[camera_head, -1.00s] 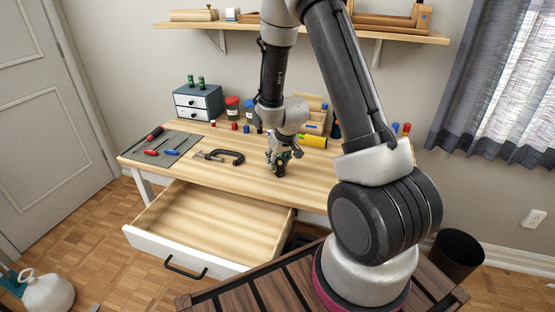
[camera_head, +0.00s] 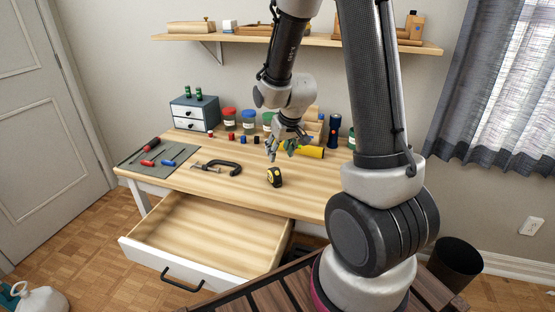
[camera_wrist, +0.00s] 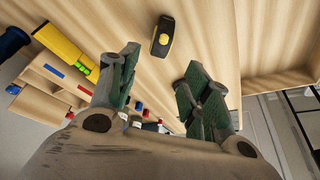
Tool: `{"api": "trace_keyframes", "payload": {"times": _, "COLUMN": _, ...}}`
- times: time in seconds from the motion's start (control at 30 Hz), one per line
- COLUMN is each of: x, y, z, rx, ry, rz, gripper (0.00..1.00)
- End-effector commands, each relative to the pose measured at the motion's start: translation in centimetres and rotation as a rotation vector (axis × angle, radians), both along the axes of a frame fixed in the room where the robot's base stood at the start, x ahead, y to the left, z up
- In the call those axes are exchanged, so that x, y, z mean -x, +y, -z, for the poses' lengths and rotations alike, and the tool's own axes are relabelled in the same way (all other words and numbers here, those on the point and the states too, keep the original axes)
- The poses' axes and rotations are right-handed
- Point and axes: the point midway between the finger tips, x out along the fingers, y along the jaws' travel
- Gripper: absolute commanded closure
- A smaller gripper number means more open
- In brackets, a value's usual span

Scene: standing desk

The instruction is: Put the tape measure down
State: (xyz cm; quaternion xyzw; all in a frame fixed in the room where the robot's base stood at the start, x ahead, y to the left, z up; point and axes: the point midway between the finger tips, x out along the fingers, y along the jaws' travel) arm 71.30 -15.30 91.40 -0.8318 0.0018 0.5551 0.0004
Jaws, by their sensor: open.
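The tape measure (camera_head: 274,177), yellow and black, rests on the wooden desk top (camera_head: 240,200) near its front edge, to the right of the black clamp. It also shows in the wrist view (camera_wrist: 162,37), beyond the fingertips and apart from them. My gripper (camera_head: 284,152) is raised above the desk, behind the tape measure in the head view. In the wrist view my gripper (camera_wrist: 160,88) has its two green-padded fingers spread wide with nothing between them.
An open, empty drawer (camera_head: 205,240) juts out below the desk's front. A C-clamp (camera_head: 222,168) lies left of the tape measure. A mat (camera_head: 135,158) with screwdrivers is at the left. Jars (camera_head: 229,118), a small drawer box (camera_head: 194,113) and a yellow cylinder (camera_head: 311,152) stand or lie toward the back.

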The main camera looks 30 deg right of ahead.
Motion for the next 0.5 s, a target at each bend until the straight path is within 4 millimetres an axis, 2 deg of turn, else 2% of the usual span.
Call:
{"api": "trace_keyframes", "payload": {"times": 0.17, "x": 0.9, "y": 0.0, "z": -2.3, "rx": 0.000, "ry": -0.004, "rz": 0.000, "gripper": 0.52}}
{"api": "trace_keyframes", "payload": {"times": 0.27, "x": 2.6, "y": 0.1, "z": -5.6, "rx": -0.001, "ry": -0.008, "rz": 0.000, "gripper": 0.52}}
{"api": "trace_keyframes", "payload": {"times": 0.37, "x": 5.8, "y": 0.1, "z": -10.0, "rx": -0.001, "ry": -0.010, "rz": 0.000, "gripper": 0.52}}
{"api": "trace_keyframes", "payload": {"times": 0.5, "x": 12.0, "y": 0.3, "z": -15.4, "rx": -0.003, "ry": -0.004, "rz": 0.000, "gripper": 0.52}}
